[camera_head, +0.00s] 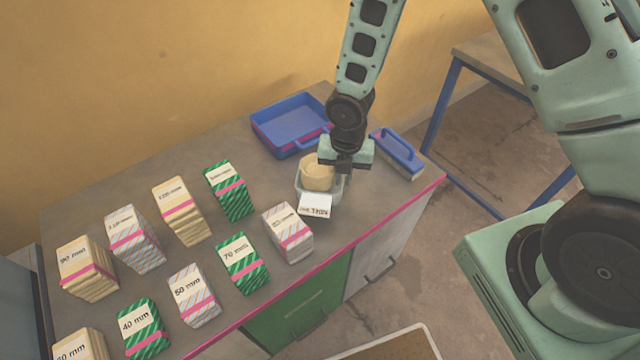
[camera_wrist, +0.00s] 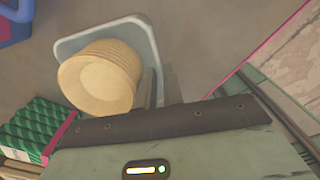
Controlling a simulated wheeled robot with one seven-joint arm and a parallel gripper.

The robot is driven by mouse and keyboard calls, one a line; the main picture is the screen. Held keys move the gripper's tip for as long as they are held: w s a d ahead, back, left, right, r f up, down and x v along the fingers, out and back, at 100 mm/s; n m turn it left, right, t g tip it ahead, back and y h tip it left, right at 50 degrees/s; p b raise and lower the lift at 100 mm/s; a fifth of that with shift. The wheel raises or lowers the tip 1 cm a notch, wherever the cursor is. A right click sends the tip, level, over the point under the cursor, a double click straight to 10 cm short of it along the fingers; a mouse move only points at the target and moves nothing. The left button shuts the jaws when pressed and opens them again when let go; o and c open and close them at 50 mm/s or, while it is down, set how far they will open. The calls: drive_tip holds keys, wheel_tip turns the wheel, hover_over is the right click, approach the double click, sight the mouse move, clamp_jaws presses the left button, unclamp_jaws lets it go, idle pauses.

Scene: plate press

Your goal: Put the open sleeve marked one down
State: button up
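A pale tray (camera_head: 338,192) holds a stack of tan round plates (camera_head: 318,173). The tray (camera_wrist: 64,48) and the plates (camera_wrist: 98,82) also show in the wrist view. A white card (camera_head: 315,205) stands at the tray's front; its print is too small to read surely. My gripper (camera_head: 344,178) is at the tray's right side. In the wrist view its fingers (camera_wrist: 160,88) have a narrow gap and seem closed on the tray's wall; the tips are partly hidden. Whether the tray touches the table is unclear. I cannot read a mark of one on any sleeve.
Several striped and plain sleeves with mm labels stand in two rows on the left, the nearest (camera_head: 289,234) close to the tray. A blue bin (camera_head: 270,133) lies behind and a blue-handled brush (camera_head: 398,153) to the right. The table's pink front edge (camera_head: 390,222) is near.

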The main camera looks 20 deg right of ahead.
drive_tip(key=shift+f, duration=1.2)
clamp_jaws()
